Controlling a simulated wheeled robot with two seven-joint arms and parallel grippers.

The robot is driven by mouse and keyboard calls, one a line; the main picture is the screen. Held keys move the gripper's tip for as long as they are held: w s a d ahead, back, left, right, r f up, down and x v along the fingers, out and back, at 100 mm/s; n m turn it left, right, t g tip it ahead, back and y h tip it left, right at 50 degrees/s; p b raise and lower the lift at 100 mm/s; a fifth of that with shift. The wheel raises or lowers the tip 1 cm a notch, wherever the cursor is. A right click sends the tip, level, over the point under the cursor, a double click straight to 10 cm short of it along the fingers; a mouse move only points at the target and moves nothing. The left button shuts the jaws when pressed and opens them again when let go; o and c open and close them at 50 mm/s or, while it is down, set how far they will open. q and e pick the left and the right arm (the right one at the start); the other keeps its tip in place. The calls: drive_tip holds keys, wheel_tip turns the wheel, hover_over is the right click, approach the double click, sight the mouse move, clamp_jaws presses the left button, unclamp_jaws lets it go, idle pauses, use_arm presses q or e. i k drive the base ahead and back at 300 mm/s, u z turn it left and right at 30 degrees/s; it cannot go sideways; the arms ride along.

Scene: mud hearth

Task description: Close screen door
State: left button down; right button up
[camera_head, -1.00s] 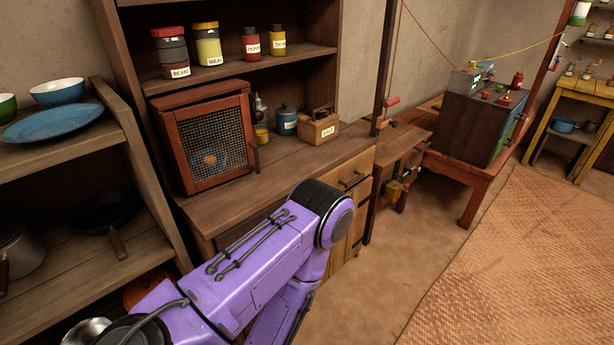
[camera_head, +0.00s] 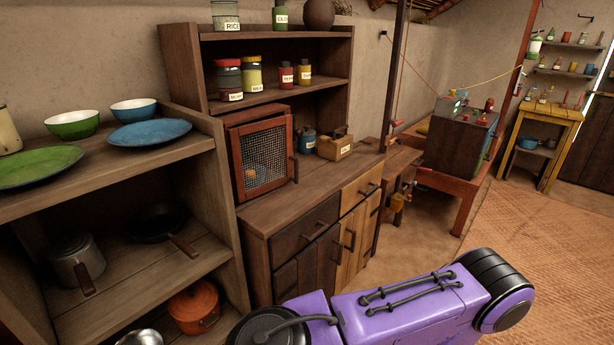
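The screen door (camera_head: 265,158) is a red-brown wooden frame with wire mesh, on the front of a small box cabinet (camera_head: 258,115). The cabinet stands on the wooden counter of the hutch. The door looks shut or nearly shut; I cannot tell whether a small gap is left. Its dark handle (camera_head: 294,166) is at the right edge. An orange-brown thing shows dimly through the mesh. A purple link of my arm crosses the bottom of the view, apart from the door. Neither gripper is in view.
A tan salt box (camera_head: 336,148) and a blue jar (camera_head: 308,140) stand right of the cabinet. An open shelf (camera_head: 120,180) with plates, bowls and pots stands close on the left. Floor is clear on the right, with a woven mat (camera_head: 540,240).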

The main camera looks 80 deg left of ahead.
sight(287, 120)
drive_tip(key=u, duration=0.4)
drive_tip(key=i, duration=2.1)
drive_tip(key=u, duration=1.2)
drive_tip(key=i, duration=1.15)
drive_tip(key=u, duration=1.15)
